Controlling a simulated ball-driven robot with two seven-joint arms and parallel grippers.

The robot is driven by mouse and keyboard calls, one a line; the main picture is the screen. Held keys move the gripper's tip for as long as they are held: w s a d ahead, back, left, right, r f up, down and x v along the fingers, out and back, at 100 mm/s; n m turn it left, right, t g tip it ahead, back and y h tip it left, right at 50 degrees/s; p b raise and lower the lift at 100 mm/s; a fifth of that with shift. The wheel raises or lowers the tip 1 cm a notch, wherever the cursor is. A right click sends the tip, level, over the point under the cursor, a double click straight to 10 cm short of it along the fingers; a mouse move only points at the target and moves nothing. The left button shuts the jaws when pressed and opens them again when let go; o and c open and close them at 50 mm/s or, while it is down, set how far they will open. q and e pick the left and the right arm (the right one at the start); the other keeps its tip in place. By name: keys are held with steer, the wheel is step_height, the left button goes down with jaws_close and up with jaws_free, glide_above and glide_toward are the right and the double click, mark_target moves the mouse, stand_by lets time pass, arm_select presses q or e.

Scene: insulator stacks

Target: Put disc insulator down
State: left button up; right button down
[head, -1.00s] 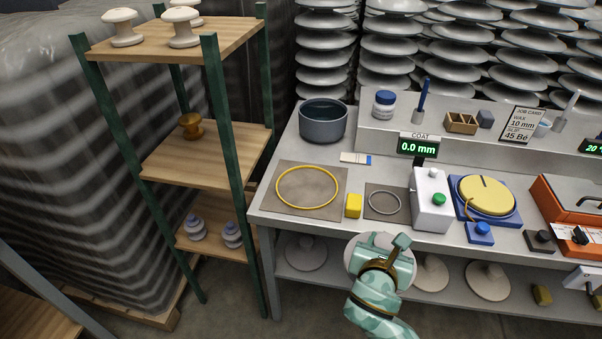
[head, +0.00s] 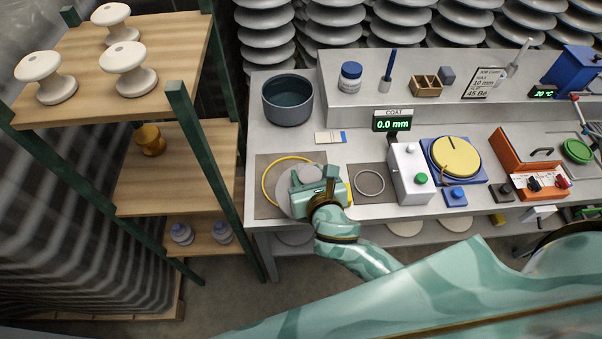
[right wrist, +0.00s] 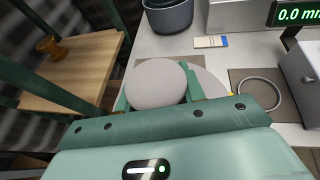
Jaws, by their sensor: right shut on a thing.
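My right gripper (head: 316,180) is shut on a grey disc insulator (head: 284,197). In the right wrist view, the insulator's round cap (right wrist: 157,86) sits between the fingers, with part of the wider disc (right wrist: 207,83) behind it. The disc is over the brown mat (head: 262,209) with the yellow ring (head: 267,172), and covers the ring's right part. I cannot tell whether the disc touches the mat. My left gripper is not in view.
A dark bowl (head: 287,101) stands behind the mat. A smaller mat with a grey ring (head: 369,182) and the coat gauge (head: 408,175) are to the right. A shelf rack (head: 171,187) with white insulators stands close on the left.

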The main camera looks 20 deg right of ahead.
steer(key=w+f+b, duration=0.1)
steer(key=w+f, duration=0.1)
steer(key=w, duration=0.1)
steer(key=w+f+b, duration=0.2)
steer(key=w, duration=0.1)
steer(key=w+f+b, duration=0.1)
steer(key=w+f, duration=0.2)
steer(key=w, duration=0.1)
steer(key=shift+a+f, duration=0.1)
steer(key=shift+a, duration=0.15)
steer(key=shift+w+f+b, duration=0.25)
steer(key=shift+w+b, duration=0.05)
steer(key=shift+b, duration=0.1)
steer(key=shift+w+f, duration=0.2)
steer(key=shift+f, duration=0.05)
steer(key=f+b, duration=0.1)
steer(key=f, duration=0.1)
steer(key=f+b, duration=0.1)
steer(key=shift+w+f+b, duration=0.2)
steer(key=shift+f+b, duration=0.15)
steer(key=shift+r, duration=0.15)
